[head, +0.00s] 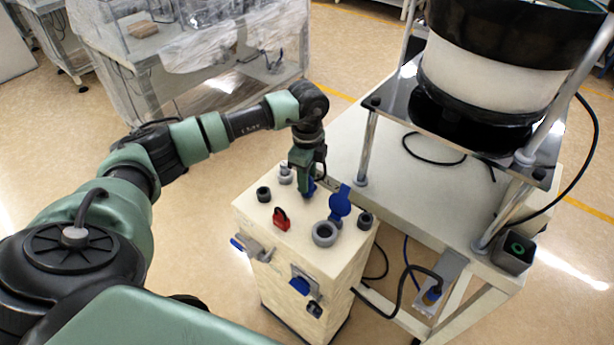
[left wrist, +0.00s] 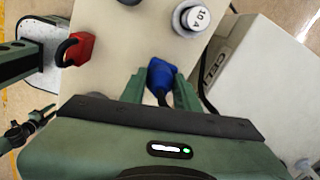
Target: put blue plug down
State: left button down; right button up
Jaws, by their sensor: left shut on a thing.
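The blue plug (head: 309,187) is in my left gripper (head: 306,181), just over the far part of the cream box's top (head: 250,213). I cannot tell whether the plug touches that top. In the left wrist view the blue plug (left wrist: 160,76) sits between the two green fingers of my left gripper (left wrist: 160,90), with a dark cable running back from it. The fingers are closed on it.
The box top carries a red padlock (head: 281,219), a grey socket (head: 325,233) with its blue lid (head: 340,203) raised, and several small knobs. A white table (head: 400,190) with a bowl feeder (head: 490,75) stands close on the right. Bare top lies left of the socket.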

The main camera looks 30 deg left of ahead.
pick_arm(q)
jog(key=c, duration=1)
grip_release()
jog(key=shift+f, duration=0.15)
jog(key=shift+c, duration=0.2)
notch_tip(320, 180, up, 12)
jog(key=b, duration=0.2)
jog(key=shift+r, duration=0.2)
